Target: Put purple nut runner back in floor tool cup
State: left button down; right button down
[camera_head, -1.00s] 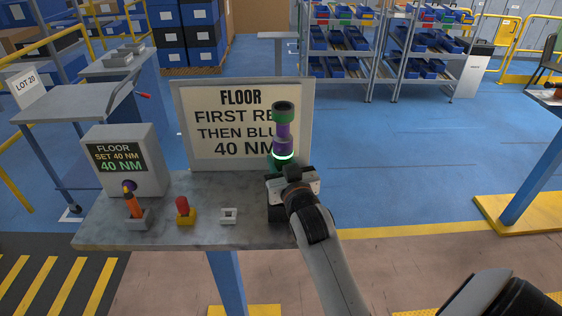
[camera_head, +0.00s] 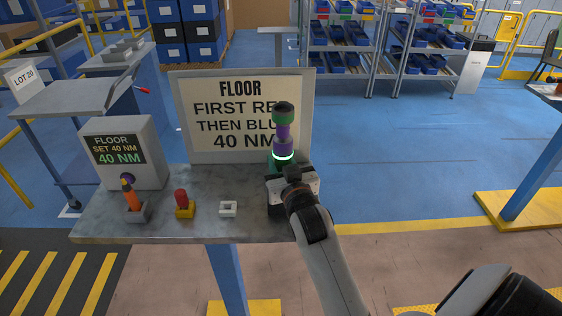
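The purple nut runner (camera_head: 283,133) stands upright above the right part of the grey table, in front of the sign. It has a dark green top, a purple body and a glowing pale ring. My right gripper (camera_head: 290,178) is at its lower end and appears shut on it; the fingers are mostly hidden. A green part (camera_head: 273,159) shows beside the tool's base; I cannot tell whether it belongs to the tool or a cup. An empty white square holder (camera_head: 228,208) sits on the table to the left. My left gripper is not in view.
An orange tool in a grey holder (camera_head: 138,212) and a red one in a yellow holder (camera_head: 184,205) stand on the table (camera_head: 200,233). A display box (camera_head: 120,152) stands at its left, the sign (camera_head: 243,115) at its back. Blue floor lies open to the right.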

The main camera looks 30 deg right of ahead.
jog(key=shift+f+b, duration=0.7)
jog(key=shift+f, duration=0.55)
dwell(0.6)
jog(key=c, duration=0.9)
grip_release()
jog(key=shift+f, duration=0.15)
jog(key=shift+p+v, duration=0.4)
jog(key=shift+v, duration=0.9)
jog(key=shift+p+v, duration=0.4)
jog(key=shift+v, duration=1.9)
